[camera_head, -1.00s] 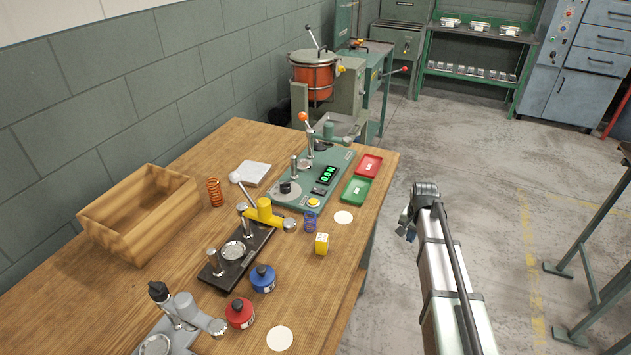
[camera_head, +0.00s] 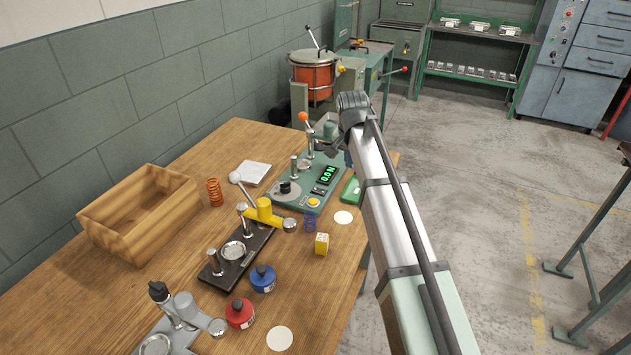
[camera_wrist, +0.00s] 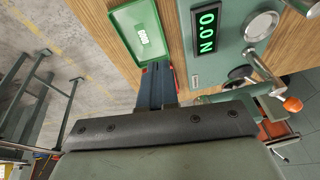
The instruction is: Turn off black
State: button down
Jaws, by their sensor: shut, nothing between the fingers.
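The green tester (camera_head: 300,200) stands on the wooden table. It has a black knob (camera_head: 286,187), a small black switch (camera_head: 318,191), a yellow button (camera_head: 313,202) and a lit green display (camera_head: 325,175). In the wrist view the display (camera_wrist: 207,30) reads 0.0 N; the black switch is not seen there. My gripper (camera_head: 326,148) is shut and empty above the tester's far right corner. In the wrist view its fingers (camera_wrist: 157,85) are together beside the tester's edge, near the green tray (camera_wrist: 138,30). A black-based press (camera_head: 238,258) stands nearer on the table.
The tester's lever has an orange ball (camera_head: 303,116) close to my gripper. My arm hides the red tray in the head view and partly covers the green one (camera_head: 350,190). A wooden box (camera_head: 140,212), springs and bottles stand to the left and front.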

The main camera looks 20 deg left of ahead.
jog(key=s+a+r+n, duration=0.1)
jog(key=s+a+r, duration=0.5)
jog(key=s+a, duration=0.1)
jog(key=shift+s+a+r, duration=0.25)
jog(key=shift+s+a, duration=0.1)
jog(key=shift+a, duration=0.15)
send_over(316, 189)
jog(key=f, duration=1.2)
jog(key=shift+s+d, duration=0.2)
jog(key=shift+s, duration=0.2)
jog(key=shift+a+f, duration=0.1)
jog(key=shift+f, duration=0.7)
jog(key=shift+a+f, duration=0.2)
jog(key=shift+f, duration=0.15)
jog(key=shift+d, duration=0.15)
